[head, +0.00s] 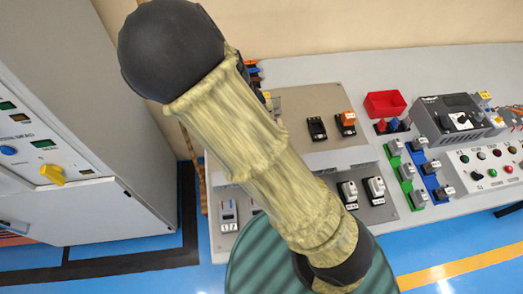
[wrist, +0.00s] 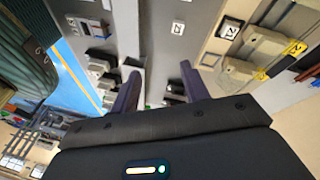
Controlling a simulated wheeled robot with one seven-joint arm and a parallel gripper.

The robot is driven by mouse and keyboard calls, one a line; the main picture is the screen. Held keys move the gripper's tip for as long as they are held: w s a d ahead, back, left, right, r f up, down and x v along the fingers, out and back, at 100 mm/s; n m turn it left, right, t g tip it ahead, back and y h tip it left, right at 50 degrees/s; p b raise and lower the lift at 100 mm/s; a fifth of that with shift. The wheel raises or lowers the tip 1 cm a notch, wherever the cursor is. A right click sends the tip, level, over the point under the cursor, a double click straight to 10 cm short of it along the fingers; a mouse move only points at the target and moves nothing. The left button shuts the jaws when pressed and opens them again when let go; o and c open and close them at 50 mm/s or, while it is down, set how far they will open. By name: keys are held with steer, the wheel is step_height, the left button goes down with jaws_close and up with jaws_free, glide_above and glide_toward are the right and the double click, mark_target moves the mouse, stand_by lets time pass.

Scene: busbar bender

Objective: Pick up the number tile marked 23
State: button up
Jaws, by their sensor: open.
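My gripper (wrist: 160,72) shows in the wrist view with its two dark fingers apart and nothing between them. Beyond the fingertips, a small white tile with dark digits (wrist: 178,28) lies on a grey surface; its number is too small to read surely. A second white tile with a dark mark (wrist: 229,32) is to its right, beside beige blocks. In the head view my arm covers the middle and the gripper is hidden. A white tile (head: 229,227) there, at the left front of the bench, seems to read 17. I cannot tell which tile is 23.
The grey bench (head: 310,75) carries black and white switch blocks (head: 348,192), a red bin (head: 385,104), a control box (head: 455,118) and a button panel (head: 490,160). A tall grey cabinet (head: 85,130) stands at the left. Blue floor (head: 150,255) shows in front.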

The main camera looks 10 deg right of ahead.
steer(key=w+a+r+m+t+h, duration=0.1)
steer(key=a+m, duration=0.3)
steer(key=a, duration=0.4)
steer(key=shift+w+r+t+h+b, duration=0.3)
steer(key=shift+r+h+b, duration=0.1)
steer(key=shift+h, duration=0.3)
steer(key=x, duration=1.2)
steer(key=shift+f, duration=0.15)
steer(key=shift+s+x, duration=0.2)
steer(key=shift+x, duration=1.1)
steer(key=shift+s+x, duration=0.15)
steer(key=shift+x, duration=1.2)
